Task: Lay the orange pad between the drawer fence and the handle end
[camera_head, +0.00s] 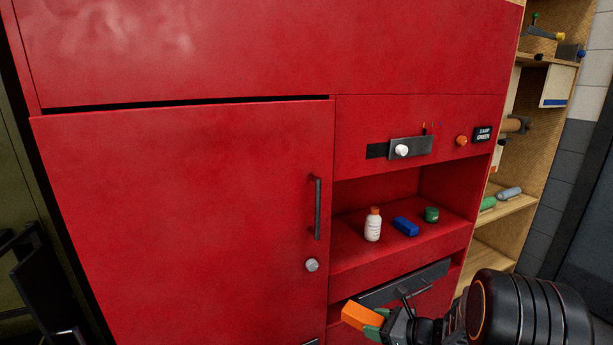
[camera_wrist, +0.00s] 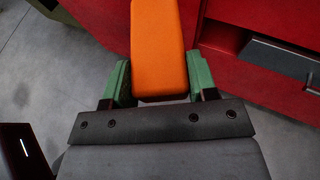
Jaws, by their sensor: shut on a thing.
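The orange pad (camera_head: 361,317) is an oblong block. My gripper (camera_head: 377,327) is shut on it with green fingers, low at the bottom of the head view. In the wrist view the pad (camera_wrist: 158,45) sticks out forward between the two green fingers (camera_wrist: 158,80). The dark front and handle of what looks like the drawer (camera_head: 405,284) lie just above and behind my gripper in the head view. A dark bar shows at the right in the wrist view (camera_wrist: 278,57). The pad appears apart from it. I cannot make out the drawer fence clearly.
The red cabinet (camera_head: 180,210) has a closed door with a dark handle (camera_head: 317,208). Its open shelf holds a white bottle (camera_head: 373,226), a blue block (camera_head: 406,226) and a green jar (camera_head: 431,214). A wooden shelf unit (camera_head: 543,75) stands at the right. Grey floor (camera_wrist: 50,65) shows at the left.

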